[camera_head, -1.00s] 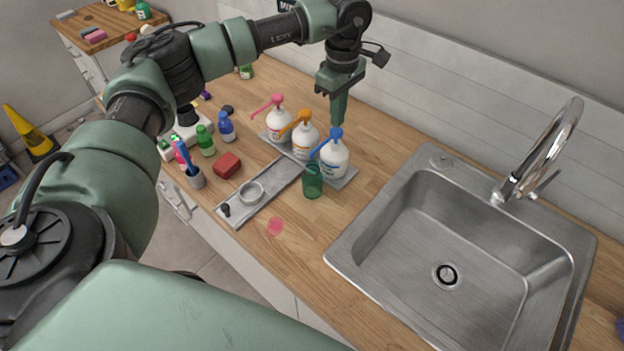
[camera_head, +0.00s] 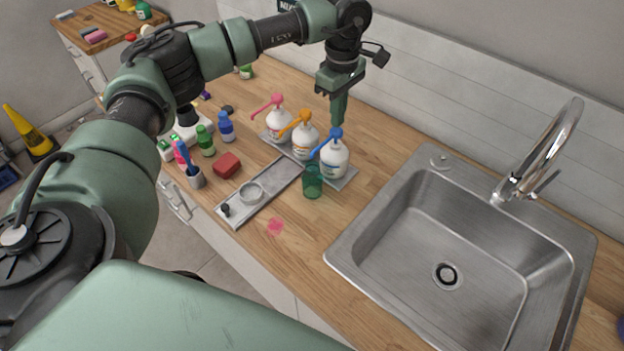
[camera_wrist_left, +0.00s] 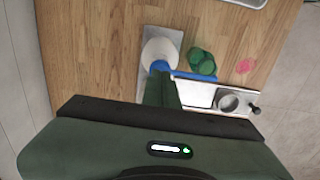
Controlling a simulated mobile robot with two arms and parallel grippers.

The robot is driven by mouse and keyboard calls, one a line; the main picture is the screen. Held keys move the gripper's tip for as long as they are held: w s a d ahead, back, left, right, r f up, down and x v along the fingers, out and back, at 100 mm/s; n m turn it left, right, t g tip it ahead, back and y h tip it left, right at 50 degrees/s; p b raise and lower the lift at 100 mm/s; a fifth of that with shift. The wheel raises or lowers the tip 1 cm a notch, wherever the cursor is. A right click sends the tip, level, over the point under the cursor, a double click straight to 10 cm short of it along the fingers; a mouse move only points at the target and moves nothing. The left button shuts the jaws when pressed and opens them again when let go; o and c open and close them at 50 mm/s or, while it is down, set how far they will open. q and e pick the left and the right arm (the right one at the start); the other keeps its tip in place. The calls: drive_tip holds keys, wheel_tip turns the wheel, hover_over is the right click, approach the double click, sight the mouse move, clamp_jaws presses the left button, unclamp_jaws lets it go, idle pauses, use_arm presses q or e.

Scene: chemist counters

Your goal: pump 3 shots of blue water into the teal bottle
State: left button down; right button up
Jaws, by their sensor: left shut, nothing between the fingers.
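The teal bottle (camera_head: 313,187) is a small see-through container standing upright in front of the blue-topped pump bottle, below its spout. The blue-topped pump bottle (camera_head: 334,161) is white, with a blue pump head (camera_head: 336,133). My left gripper (camera_head: 338,122) is shut and empty, pointing down directly over the blue pump head; I cannot tell whether it touches it. In the left wrist view the left gripper (camera_wrist_left: 160,92) hides part of the pump head, and the teal bottle (camera_wrist_left: 202,62) sits beside the blue spout (camera_wrist_left: 193,75). The level inside the teal bottle is unclear.
Orange-topped (camera_head: 305,145) and pink-topped (camera_head: 279,127) pump bottles stand in a row to the left. A grey tray (camera_head: 279,186) carries a round dish (camera_head: 251,192). A sink (camera_head: 450,240) is at the right.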

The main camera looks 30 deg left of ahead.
sight(336, 130)
use_arm(q)
drive_tip(key=shift+f, duration=0.2)
drive_tip(key=shift+f+b, duration=1.2)
drive_tip(key=shift+f, duration=0.3)
drive_tip(key=shift+s, duration=0.1)
drive_tip(key=shift+r, duration=0.2)
drive_tip(key=shift+r+p, duration=0.95)
drive_tip(key=shift+r, duration=0.4)
drive_tip(key=shift+f, duration=0.15)
